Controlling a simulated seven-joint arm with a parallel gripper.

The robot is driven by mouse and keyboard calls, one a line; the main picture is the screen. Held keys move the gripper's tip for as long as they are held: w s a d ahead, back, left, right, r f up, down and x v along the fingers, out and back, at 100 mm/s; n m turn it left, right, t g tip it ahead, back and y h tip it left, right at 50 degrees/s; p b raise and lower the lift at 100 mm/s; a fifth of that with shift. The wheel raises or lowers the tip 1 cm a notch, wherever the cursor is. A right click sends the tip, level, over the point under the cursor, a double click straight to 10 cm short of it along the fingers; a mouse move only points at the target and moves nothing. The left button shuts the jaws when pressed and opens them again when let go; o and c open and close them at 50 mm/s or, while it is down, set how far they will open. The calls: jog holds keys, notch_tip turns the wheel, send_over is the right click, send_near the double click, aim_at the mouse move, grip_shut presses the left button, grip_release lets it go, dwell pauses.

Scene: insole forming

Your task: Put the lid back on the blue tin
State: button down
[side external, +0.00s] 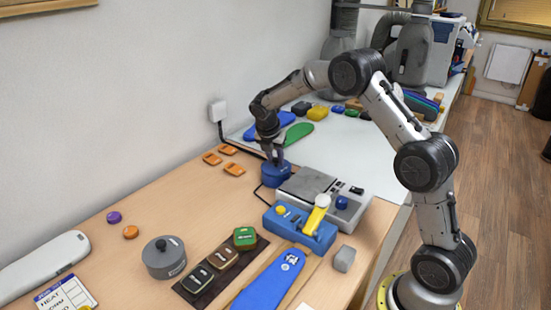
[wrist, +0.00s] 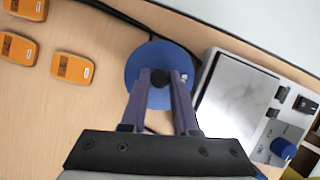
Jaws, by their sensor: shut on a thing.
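The blue tin (side external: 276,177) stands on the wooden table, left of the grey machine. My gripper (side external: 273,157) points down right over it. In the wrist view, my gripper (wrist: 161,77) is shut on the dark knob of the round blue lid (wrist: 146,66). The lid looks level and lines up with the tin. I cannot tell whether it rests on the rim or hangs slightly above it. The tin's body is hidden under the lid in the wrist view.
The grey machine (side external: 325,195) with a flat plate stands close on the right. Orange blocks (side external: 228,150) lie to the left. A lidded grey tin (side external: 164,260) and a blue device with a yellow lever (side external: 300,226) stand nearer the front. A dark cable runs behind the tin.

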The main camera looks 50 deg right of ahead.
dwell(0.3)
jog(key=c, duration=0.6)
grip_release()
jog(key=shift+o, duration=0.3)
jog(key=o, duration=0.4)
jog(key=shift+o, duration=0.2)
jog(key=shift+r, duration=0.1)
jog(key=shift+r, duration=2.4)
